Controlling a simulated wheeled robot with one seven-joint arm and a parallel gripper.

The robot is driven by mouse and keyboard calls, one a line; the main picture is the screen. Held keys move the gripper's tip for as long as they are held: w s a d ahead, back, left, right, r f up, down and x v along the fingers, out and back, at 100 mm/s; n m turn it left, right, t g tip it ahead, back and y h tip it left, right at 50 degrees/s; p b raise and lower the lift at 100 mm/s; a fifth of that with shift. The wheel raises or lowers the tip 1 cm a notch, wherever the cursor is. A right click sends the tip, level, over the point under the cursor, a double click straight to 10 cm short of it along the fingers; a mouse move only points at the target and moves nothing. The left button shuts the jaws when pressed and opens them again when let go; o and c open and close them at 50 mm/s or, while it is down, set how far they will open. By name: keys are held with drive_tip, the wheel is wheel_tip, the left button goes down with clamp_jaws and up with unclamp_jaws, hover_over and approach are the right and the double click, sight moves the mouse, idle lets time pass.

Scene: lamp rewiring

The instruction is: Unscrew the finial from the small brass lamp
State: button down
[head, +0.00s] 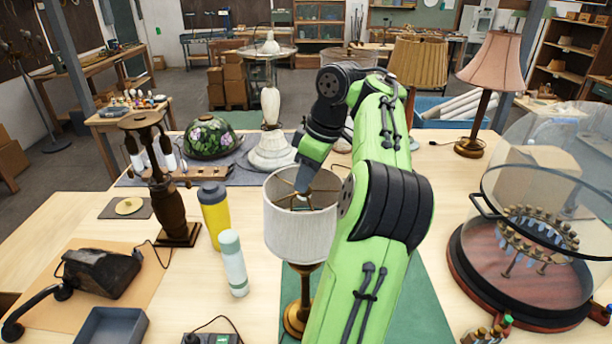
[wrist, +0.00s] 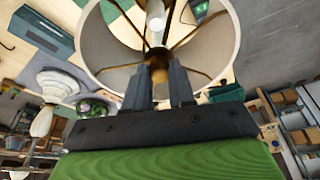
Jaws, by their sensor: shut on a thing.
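The small brass lamp stands upright on the bench, with a brass base (head: 296,316) and a white drum shade (head: 298,238). My gripper (head: 301,198) reaches down into the shade's open top. In the wrist view my gripper (wrist: 159,72) has its two fingers on either side of a small brass finial (wrist: 158,62) at the hub of the shade's spokes, shut on it. The fingers hide most of the finial. A white bulb (wrist: 155,18) shows inside the shade (wrist: 102,55). My arm covers the lamp's right side in the head view.
A yellow bottle (head: 215,217) and a pale bottle (head: 233,268) stand close left of the lamp. A dark wooden lamp (head: 170,200) is farther left. A white lamp base (head: 271,150) is behind.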

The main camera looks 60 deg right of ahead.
drive_tip(key=n, duration=0.2)
drive_tip(key=n+y, duration=0.1)
drive_tip(key=n, duration=0.3)
drive_tip(key=shift+d+g+y, duration=0.3)
drive_tip(key=shift+d+y, duration=0.05)
drive_tip(key=shift+y, duration=0.05)
drive_tip(key=c, duration=1.4)
unclamp_jaws()
drive_tip(key=shift+a, duration=0.15)
drive_tip(key=o, duration=0.5)
drive_tip(key=shift+o, duration=0.2)
